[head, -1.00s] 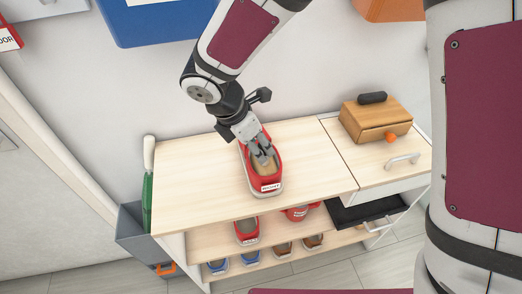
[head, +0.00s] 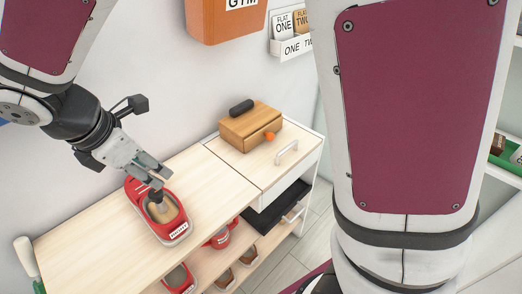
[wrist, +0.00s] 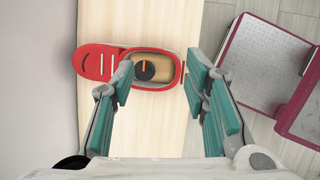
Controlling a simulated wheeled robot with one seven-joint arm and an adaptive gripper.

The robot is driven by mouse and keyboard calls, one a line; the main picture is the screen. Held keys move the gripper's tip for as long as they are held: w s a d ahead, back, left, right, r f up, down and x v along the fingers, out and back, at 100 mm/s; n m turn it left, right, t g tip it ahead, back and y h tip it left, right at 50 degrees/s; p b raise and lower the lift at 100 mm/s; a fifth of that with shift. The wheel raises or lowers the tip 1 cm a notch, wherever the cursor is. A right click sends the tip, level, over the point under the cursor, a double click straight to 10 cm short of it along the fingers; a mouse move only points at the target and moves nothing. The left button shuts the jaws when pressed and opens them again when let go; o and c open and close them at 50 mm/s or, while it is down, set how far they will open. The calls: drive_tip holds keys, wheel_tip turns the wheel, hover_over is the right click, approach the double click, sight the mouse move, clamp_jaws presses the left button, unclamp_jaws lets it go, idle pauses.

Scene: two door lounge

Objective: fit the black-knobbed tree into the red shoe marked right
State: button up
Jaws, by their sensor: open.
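The red shoe (head: 133,189) stands on the wooden shelf top, with a white label on the end facing me; the label's text is small but seems to read RIGHT. It also shows in the wrist view (wrist: 92,62). A pale wooden tree (wrist: 160,63) lies inside the shoe's opening, and its round black knob (wrist: 145,70) with an orange mark faces up. The knob also shows dark in the head view (head: 157,196). My gripper (head: 155,178) is open just above the knob. In the wrist view its teal fingers (wrist: 160,80) stand apart, with nothing held between them.
A wooden box (head: 250,128) with a black handle and orange knob sits on the cabinet at the right. A white handle (head: 288,152) lies in front of it. Several shoes, including a red one (head: 178,277), stand on lower shelves. The shelf top (head: 85,225) left of the shoe is bare.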

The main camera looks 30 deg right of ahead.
drive_tip(key=s+d+r+m+y, duration=0.1)
drive_tip(key=s+d+r+m, duration=0.3)
drive_tip(key=s+d+m, duration=0.5)
drive_tip(key=s+d+r+m+t+y, duration=0.1)
drive_tip(key=s+d+r+m, duration=0.3)
drive_tip(key=s+d+m, duration=0.5)
drive_tip(key=m+y, duration=0.1)
drive_tip(key=m, duration=0.3)
drive_tip(key=shift+s+d+y, duration=0.15)
drive_tip(key=shift+d+y, duration=0.15)
drive_tip(key=shift+r+p, duration=0.5)
drive_tip(key=shift+r, duration=0.25)
